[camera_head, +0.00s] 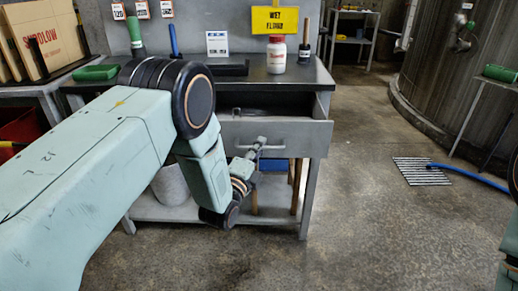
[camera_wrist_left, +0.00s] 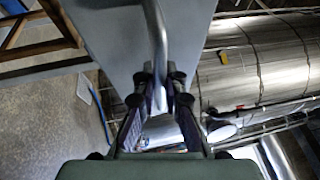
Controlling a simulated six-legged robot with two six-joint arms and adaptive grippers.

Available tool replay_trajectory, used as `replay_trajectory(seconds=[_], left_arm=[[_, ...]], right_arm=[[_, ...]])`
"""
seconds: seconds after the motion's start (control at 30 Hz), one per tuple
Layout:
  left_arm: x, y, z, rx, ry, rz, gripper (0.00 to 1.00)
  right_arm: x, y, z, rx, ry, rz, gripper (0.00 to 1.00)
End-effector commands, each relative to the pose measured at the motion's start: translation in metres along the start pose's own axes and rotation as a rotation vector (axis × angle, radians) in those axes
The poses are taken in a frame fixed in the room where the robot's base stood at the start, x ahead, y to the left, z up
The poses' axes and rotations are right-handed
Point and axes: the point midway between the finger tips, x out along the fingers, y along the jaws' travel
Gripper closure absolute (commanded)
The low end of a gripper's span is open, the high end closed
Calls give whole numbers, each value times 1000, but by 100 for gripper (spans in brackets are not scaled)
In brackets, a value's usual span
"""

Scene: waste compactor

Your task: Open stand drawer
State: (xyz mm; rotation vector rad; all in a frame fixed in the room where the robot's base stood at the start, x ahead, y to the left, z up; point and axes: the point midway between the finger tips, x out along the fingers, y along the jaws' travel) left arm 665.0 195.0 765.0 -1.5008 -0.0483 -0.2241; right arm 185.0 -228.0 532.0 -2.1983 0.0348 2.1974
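The stand drawer (camera_head: 285,137) is pulled out from under the grey stand's top (camera_head: 300,76), and part of its inside shows. Its bar handle (camera_head: 276,147) is on the drawer's front. My left gripper (camera_head: 259,147) is at the handle, partly hidden by its own wrist. In the left wrist view, the handle (camera_wrist_left: 158,45) runs between the two fingers of the left gripper (camera_wrist_left: 161,78), which are closed in on it. The drawer front (camera_wrist_left: 115,40) fills the top middle there.
A bucket (camera_head: 171,185) is on the lower shelf. The floor (camera_head: 370,225) in front and to the right is clear; a floor grate (camera_head: 420,172) and blue hose (camera_head: 470,178) lie farther right.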

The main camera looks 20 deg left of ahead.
Motion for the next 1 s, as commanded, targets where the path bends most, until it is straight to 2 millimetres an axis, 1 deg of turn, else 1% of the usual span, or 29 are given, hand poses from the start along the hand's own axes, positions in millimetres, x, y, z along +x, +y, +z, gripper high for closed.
replay_trajectory(seconds=[0.03,0.3,0.57,0.67,0.77,0.87,1.0], left_arm=[[0,0,2,0,-5,-1,89],[-1,-1,0,0,-2,-1,66],[-3,-1,-1,0,-1,-1,66],[-7,0,-1,0,-1,1,66],[-18,0,-1,0,-1,3,66],[-36,0,-1,0,-2,3,66],[-67,0,-1,-1,-2,4,66]], right_arm=[[0,0,0,0,0,0,60],[0,0,0,0,0,0,60],[0,0,0,0,0,0,60],[0,0,0,0,0,0,60],[0,0,0,0,0,0,60],[0,0,0,0,0,0,60],[0,0,0,0,0,0,60]])
